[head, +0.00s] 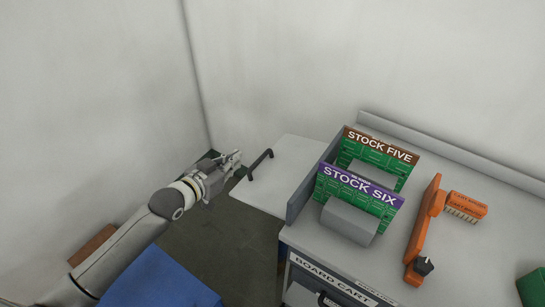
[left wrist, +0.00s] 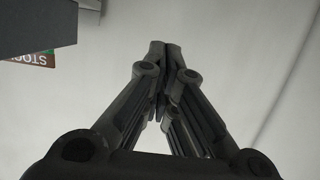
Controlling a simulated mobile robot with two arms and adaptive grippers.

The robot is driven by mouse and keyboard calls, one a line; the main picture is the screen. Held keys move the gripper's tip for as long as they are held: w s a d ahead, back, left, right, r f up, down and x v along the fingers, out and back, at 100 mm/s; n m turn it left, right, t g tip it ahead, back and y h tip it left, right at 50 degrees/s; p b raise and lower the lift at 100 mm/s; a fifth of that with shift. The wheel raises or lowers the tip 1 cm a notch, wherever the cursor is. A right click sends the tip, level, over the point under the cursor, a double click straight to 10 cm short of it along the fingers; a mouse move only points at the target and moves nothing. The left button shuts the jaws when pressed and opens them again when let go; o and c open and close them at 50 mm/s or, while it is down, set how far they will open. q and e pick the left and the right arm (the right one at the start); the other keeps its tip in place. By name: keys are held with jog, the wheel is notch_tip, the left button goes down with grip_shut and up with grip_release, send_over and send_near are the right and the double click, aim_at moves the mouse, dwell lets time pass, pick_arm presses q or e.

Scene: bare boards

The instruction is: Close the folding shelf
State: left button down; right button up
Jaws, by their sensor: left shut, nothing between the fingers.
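The folding shelf (head: 283,172) is a white panel that sticks out flat from the left side of the board cart (head: 350,284). The shelf's supports underneath are hidden. My right gripper is not in view.
On the cart top stand the STOCK FIVE sign (head: 380,148) and STOCK SIX sign (head: 359,190), by a grey side rail (head: 312,182). An orange tool (head: 424,228) and orange box (head: 466,204) lie to the right. A blue object (head: 160,285) is below my left arm. Walls rise behind.

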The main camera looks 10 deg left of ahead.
pick_arm(q)
jog(key=w, duration=0.1)
send_over(256, 162)
jog(key=s+a, duration=0.1)
jog(key=s, duration=0.2)
jog(key=shift+f, duration=0.65)
jog(key=x, duration=0.4)
jog(key=f, duration=0.2)
jog(key=shift+s+f, duration=0.2)
jog(key=shift+f, duration=0.2)
jog(key=shift+a+f, duration=0.1)
jog(key=shift+f, duration=0.5)
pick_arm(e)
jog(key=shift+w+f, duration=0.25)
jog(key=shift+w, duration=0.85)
